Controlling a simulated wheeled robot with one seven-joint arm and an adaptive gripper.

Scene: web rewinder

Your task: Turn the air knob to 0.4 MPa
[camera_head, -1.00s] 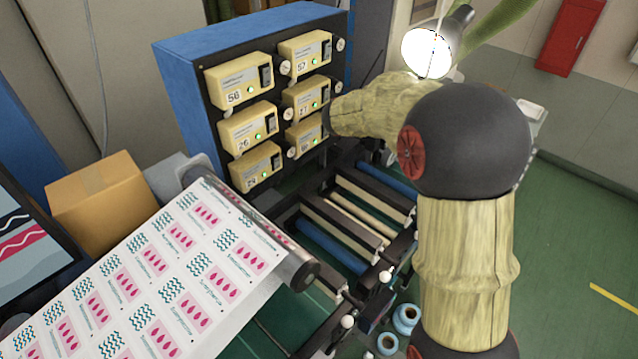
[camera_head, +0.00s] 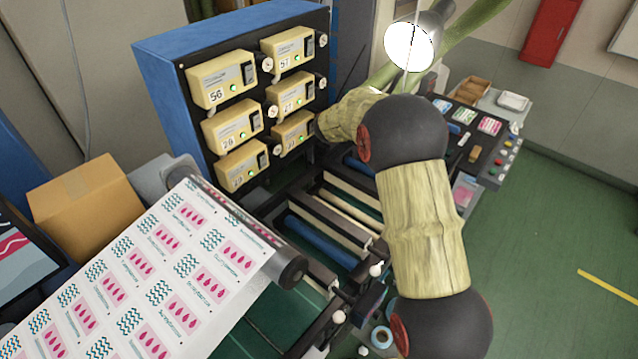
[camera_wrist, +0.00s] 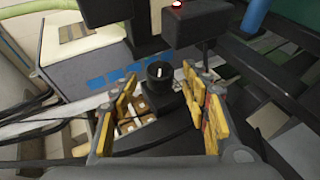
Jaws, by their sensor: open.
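In the wrist view a round black knob (camera_wrist: 160,72) with a white pointer mark stands on a dark mount, beyond and between the fingers of my gripper (camera_wrist: 160,108). My gripper is open and empty, its yellow finger pads apart on either side. The knob looks clear of both fingers. I cannot read a pressure scale or tell for sure that this is the air knob. In the head view my gripper is hidden behind my arm and the knob does not show.
A blue cabinet (camera_head: 160,90) with several yellow controller boxes stands at the back. Rollers (camera_head: 325,240) and a printed web (camera_head: 150,270) lie left of my arm. A control desk (camera_head: 490,150) with buttons stands at the right. Green floor (camera_head: 560,260) is clear at the right.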

